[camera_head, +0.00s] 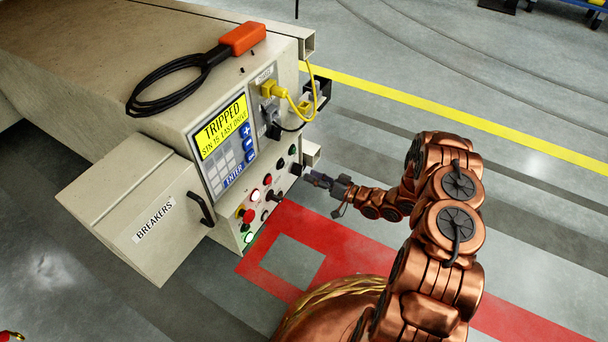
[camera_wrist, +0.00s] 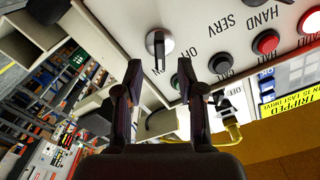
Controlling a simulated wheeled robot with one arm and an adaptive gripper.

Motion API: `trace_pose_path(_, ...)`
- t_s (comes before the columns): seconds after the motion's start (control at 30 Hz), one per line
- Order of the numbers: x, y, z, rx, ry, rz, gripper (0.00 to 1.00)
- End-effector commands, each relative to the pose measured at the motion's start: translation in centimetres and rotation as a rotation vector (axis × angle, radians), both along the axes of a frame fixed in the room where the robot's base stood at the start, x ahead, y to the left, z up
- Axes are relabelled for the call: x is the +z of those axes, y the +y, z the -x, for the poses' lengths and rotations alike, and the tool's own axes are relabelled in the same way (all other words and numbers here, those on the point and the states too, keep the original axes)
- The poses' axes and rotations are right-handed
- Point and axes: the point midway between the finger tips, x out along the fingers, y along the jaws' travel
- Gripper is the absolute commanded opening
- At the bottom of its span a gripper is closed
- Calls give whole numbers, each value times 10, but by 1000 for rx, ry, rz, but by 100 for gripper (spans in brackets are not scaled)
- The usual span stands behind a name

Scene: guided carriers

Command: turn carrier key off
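The carrier's control panel (camera_head: 262,196) is on the end of a large beige machine. In the wrist view, a silver key-type switch (camera_wrist: 160,44) sits on the white panel. In the head view my gripper (camera_head: 318,181) is at the panel's right edge; I cannot make out the switch clearly there.
A yellow TRIPPED display (camera_head: 222,127) is above several coloured buttons. A beige BREAKERS box (camera_head: 150,232) juts out at left. A yellow cable (camera_head: 291,98) hangs by the ports. The floor right of the panel is open.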

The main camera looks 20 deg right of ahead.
Motion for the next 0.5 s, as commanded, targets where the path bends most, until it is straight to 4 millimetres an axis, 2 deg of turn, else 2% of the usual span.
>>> trace_pose_path(0.2,-2,19,-18,2,-1,2,39)
trace_pose_path(0.5,0,29,-29,-2,0,1,39)
